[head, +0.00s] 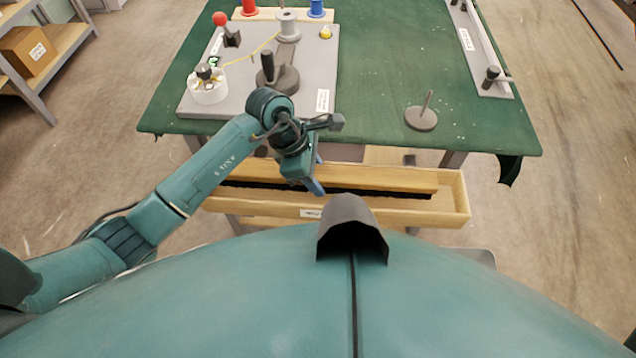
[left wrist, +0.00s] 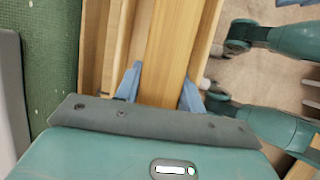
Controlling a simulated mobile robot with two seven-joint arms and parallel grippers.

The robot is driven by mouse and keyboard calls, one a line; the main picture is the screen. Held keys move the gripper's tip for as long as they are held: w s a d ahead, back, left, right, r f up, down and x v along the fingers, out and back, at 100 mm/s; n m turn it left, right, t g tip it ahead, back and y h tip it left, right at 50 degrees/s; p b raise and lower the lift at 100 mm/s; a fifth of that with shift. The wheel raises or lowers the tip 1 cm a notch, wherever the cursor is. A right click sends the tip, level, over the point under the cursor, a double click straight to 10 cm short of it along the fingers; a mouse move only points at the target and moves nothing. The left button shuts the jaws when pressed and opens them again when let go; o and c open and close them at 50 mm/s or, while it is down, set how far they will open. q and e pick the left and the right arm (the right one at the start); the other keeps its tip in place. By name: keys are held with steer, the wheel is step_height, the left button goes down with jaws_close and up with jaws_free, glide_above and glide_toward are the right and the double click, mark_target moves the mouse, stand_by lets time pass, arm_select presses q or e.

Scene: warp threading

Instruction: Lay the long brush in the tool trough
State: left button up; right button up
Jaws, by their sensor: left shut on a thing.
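My left gripper (head: 316,188) is over the wooden tool trough (head: 455,197) in front of the table. In the left wrist view its blue fingers (left wrist: 160,90) stand on both sides of a long pale wooden bar, the back of the long brush (left wrist: 176,45), and are shut on it. The bar runs lengthwise along the trough, whose wall (left wrist: 94,40) shows on the left side. A dark strip shows along the trough in the head view. I cannot tell whether the brush touches the trough floor. My right gripper is not in view.
Behind the trough stands a table with a green top (head: 375,70). It bears a grey board (head: 200,105) with spools and a dark handle, a round stand with a peg (head: 421,118), and a grey rail (head: 490,60). A shelf with a cardboard box (head: 28,50) is at far left.

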arm_select(q)
steer(key=shift+f, duration=1.8)
steer(key=shift+f, duration=0.1)
steer(key=shift+f+b, duration=0.15)
steer(key=shift+b, duration=0.15)
steer(key=o, duration=1)
steer(key=shift+o, duration=0.2)
